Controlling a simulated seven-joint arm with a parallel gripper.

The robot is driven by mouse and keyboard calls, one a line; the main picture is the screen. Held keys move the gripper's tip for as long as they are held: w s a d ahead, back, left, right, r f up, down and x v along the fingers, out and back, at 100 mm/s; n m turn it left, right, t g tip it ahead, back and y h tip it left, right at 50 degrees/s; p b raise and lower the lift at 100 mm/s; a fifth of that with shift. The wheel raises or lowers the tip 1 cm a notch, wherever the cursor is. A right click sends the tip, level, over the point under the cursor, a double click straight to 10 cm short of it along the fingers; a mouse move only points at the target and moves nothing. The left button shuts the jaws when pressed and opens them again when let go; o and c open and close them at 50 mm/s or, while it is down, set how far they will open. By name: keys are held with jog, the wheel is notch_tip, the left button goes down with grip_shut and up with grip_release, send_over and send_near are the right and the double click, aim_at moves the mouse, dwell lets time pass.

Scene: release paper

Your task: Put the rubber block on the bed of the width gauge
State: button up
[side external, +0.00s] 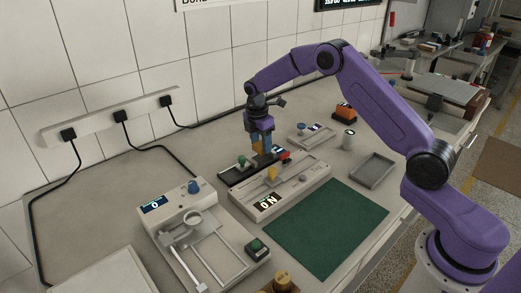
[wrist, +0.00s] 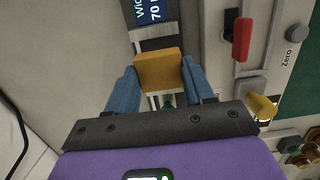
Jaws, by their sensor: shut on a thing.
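The rubber block, an orange-yellow block (wrist: 158,70), sits between the two blue fingers of my gripper (wrist: 160,85) in the wrist view. It also shows as a small orange patch (side external: 257,147) below the gripper in the side view. My gripper is shut on the block. The width gauge (wrist: 150,12) shows its "Wid… 70" display just beyond the block, with pale rails and a dark strip under and around it. The block is over this part; I cannot tell whether its underside touches the bed. The fingers hide part of the bed.
A red handle (wrist: 242,38) and a yellow knob (wrist: 262,106) stand close on the right in the wrist view. A green mat (side external: 326,226) lies in front, clear. A grey tray (side external: 372,170) and a white measuring device (side external: 172,215) stand to either side.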

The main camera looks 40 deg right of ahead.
aim_at(260, 145)
jog(key=shift+w+f, duration=0.1)
jog(key=shift+f, duration=1.5)
jog(key=shift+f, duration=0.2)
jog(key=o, duration=1)
jog(key=shift+o, duration=0.2)
jog(key=shift+r, duration=0.1)
jog(key=r, duration=0.7)
jog(key=a+r, duration=0.1)
jog(key=r, duration=0.2)
jog(key=shift+a+r, duration=0.1)
jog(key=shift+r, duration=0.25)
jog(key=shift+a+r, duration=0.1)
jog(key=shift+r, duration=0.6)
